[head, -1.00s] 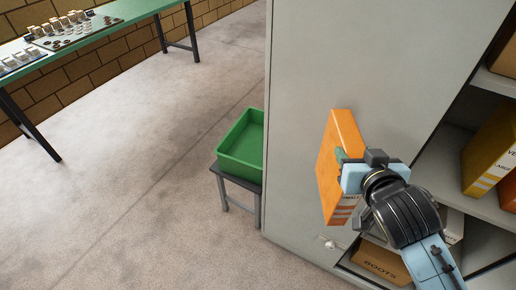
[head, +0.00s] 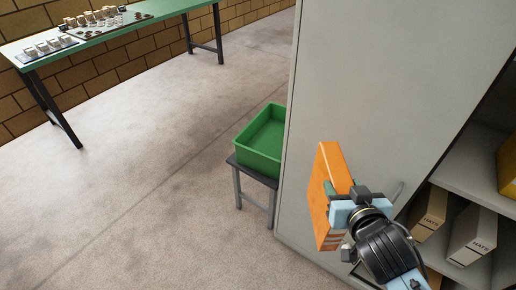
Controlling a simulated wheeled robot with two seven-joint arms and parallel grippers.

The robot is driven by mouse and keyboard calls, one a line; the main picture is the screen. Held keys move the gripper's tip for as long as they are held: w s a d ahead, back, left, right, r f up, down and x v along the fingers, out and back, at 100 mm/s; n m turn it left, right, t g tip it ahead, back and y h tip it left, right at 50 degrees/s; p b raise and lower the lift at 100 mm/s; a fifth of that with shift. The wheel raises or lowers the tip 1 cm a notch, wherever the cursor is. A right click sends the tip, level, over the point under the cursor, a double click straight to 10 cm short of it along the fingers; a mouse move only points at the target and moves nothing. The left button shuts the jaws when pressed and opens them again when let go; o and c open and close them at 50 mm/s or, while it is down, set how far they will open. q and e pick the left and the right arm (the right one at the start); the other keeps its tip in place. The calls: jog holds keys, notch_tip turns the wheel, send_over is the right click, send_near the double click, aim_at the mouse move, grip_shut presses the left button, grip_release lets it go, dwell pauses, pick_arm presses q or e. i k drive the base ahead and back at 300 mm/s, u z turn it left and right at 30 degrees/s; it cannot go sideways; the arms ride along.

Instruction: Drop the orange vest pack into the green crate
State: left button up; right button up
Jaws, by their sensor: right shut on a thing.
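The orange vest pack (head: 329,180) is an upright orange box in the head view, held in front of the grey cabinet door. My right gripper (head: 340,200) is shut on it, and the wrist covers part of its right side. The green crate (head: 263,150) sits on a small dark stool to the left of the pack, lower and farther off. Its visible inside looks empty; its right end is hidden behind the cabinet door. The pack is apart from the crate. My left gripper is not in view.
The grey cabinet door (head: 372,80) stands between the shelves and the crate. Shelves at right hold boxes marked HATS (head: 472,238) and a yellow box (head: 508,165). A green table (head: 130,30) with small items stands at the far left. The floor (head: 130,190) left of the stool is clear.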

aim_at(279, 145)
jog(key=u, duration=0.15)
jog(key=k, duration=0.35)
jog(key=u, duration=1.1)
jog(key=i, duration=3.15)
jog(key=z, duration=1.9)
jog(key=i, duration=0.75)
jog(key=z, duration=0.75)
